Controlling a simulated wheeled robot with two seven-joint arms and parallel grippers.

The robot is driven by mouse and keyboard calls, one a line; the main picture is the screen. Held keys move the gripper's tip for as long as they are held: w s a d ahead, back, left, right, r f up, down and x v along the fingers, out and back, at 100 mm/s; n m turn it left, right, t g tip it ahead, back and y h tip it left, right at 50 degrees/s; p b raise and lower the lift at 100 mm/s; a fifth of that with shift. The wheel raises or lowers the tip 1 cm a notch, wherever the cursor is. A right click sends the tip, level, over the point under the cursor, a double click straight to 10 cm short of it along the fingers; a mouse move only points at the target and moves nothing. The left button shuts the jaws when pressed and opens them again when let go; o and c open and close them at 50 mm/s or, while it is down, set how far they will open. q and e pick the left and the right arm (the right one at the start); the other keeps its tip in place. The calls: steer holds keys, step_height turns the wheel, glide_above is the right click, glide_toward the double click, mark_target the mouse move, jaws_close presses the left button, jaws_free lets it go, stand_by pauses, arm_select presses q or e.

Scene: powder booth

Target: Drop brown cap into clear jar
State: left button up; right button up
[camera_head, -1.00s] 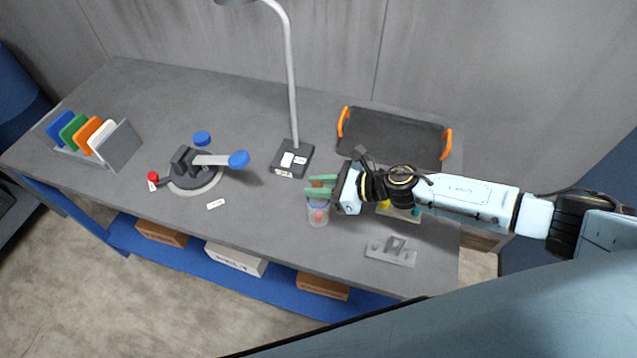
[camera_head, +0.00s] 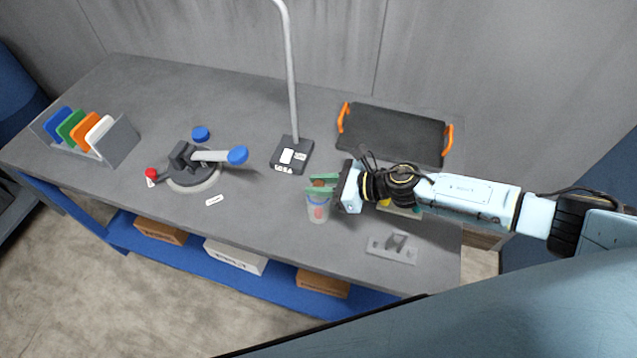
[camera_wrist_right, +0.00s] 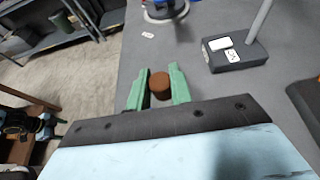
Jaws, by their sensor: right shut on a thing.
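The brown cap (camera_wrist_right: 160,84) is held between the green fingers of my right gripper (camera_wrist_right: 157,88) in the wrist view. In the head view my right gripper (camera_head: 321,188) is shut on the brown cap (camera_head: 320,182), over the top of the clear jar (camera_head: 318,212). The jar stands near the table's front edge, with a blue band near its rim and something reddish inside. The fingers partly hide the jar's mouth, and I cannot tell how far the cap is above it.
The lamp base (camera_head: 291,156) stands behind the jar, and a black tray (camera_head: 393,133) with orange handles lies behind my right arm. A grey bracket (camera_head: 392,248) is to the front right. A round fixture (camera_head: 194,172) with a blue-knobbed lever is left. Between fixture and jar the table is mostly clear.

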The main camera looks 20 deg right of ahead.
steer(key=o, duration=1)
steer(key=shift+b+v, duration=1.5)
steer(key=shift+v, duration=5.25)
steer(key=shift+s+a+f, duration=0.1)
steer(key=shift+s, duration=0.05)
